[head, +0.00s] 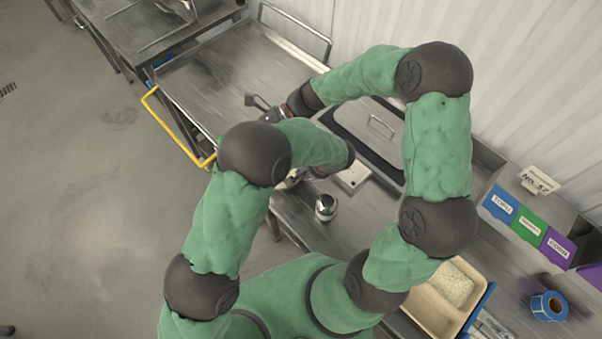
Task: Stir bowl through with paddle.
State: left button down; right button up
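A small shiny metal vessel (325,208) stands on the steel table just right of my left forearm; I cannot tell if it is the bowl. No paddle can be made out. My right arm reaches over the table to the back left, and its gripper (259,106) is over the steel cart top, fingers apart, with nothing visible between them. My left forearm bends right over the table; its gripper is hidden from view. A silvery piece (292,180) shows partly under that forearm, too covered to name.
A tan tray (437,317) with pale grains (454,284) is at front right. A lidded dark-edged container (370,125) is behind. A yellow handle (178,140) edges the cart.

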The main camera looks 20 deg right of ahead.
jog(key=shift+s+d, duration=0.3)
jog(key=shift+s, duration=0.55)
jog(key=shift+s+d, duration=0.25)
jog(key=shift+s, duration=0.55)
jog(key=shift+w+a, duration=0.25)
jog(key=shift+w, duration=0.4)
jog(key=shift+w+a, duration=0.2)
jog(key=shift+w, duration=0.5)
jog(key=shift+w+a, duration=0.25)
jog(key=shift+w, duration=0.4)
jog(key=shift+r, duration=6.05)
pick_arm(q)
jog(key=c, duration=1.3)
grip_release()
jog(key=shift+c, duration=0.2)
jog(key=v, duration=1.2)
